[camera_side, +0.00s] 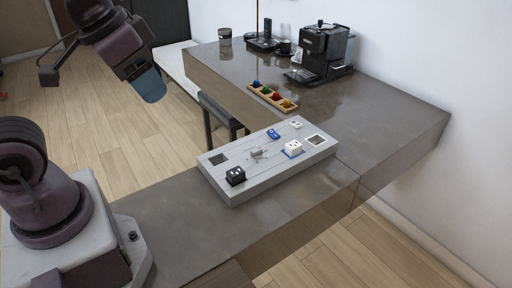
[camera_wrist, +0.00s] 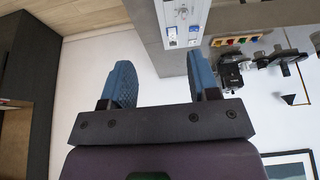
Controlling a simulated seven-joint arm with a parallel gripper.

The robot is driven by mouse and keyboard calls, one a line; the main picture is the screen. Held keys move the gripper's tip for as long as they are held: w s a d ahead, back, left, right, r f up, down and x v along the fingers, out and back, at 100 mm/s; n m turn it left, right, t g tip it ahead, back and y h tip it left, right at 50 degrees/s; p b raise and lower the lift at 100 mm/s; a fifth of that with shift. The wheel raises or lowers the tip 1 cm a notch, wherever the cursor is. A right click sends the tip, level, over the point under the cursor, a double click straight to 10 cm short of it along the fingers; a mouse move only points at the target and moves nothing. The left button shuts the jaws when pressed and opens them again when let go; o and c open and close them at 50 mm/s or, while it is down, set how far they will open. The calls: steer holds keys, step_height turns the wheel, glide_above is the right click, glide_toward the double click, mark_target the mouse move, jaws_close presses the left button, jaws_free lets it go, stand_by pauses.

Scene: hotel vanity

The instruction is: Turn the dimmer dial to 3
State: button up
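A light grey panel (camera_side: 218,184) lies on the counter in the side view; part of it shows at the top of the wrist view (camera_wrist: 182,14). A small grey knob-like part (camera_side: 257,153) sits near the panel's middle. It may be the dimmer dial, but its marks and setting are too small to read. My gripper (camera_side: 148,86) is raised, up and left of the panel and well apart from it. In the wrist view my gripper (camera_wrist: 163,82) has its two blue fingers spread with nothing between them.
The panel also carries a black block (camera_side: 235,176), a blue part (camera_side: 273,134) and a white block (camera_side: 293,148). A wooden tray (camera_side: 262,93) with coloured knobs lies behind it. A coffee machine (camera_side: 324,50) stands farther back. The counter (camera_side: 395,125) right of the panel is clear.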

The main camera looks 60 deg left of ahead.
steer(key=shift+o, duration=0.2)
steer(key=w+a+f+n+g, duration=0.1)
steer(key=w+f+n+g, duration=0.1)
steer(key=w+f, duration=0.2)
steer(key=w+a+f+n+g, duration=0.2)
steer(key=w+f+n, duration=0.1)
steer(key=w, duration=0.7)
steer(key=shift+a+f, duration=0.3)
steer(key=shift+f, duration=0.2)
steer(key=n, duration=1.3)
glide_toward(256, 149)
steer(key=shift+g, duration=0.3)
steer(key=f, duration=0.8)
steer(key=shift+w+d+f, duration=0.1)
steer(key=shift+w+f, duration=0.15)
steer(key=shift+f, duration=0.05)
steer(key=shift+c, duration=0.3)
steer(key=c, duration=0.9)
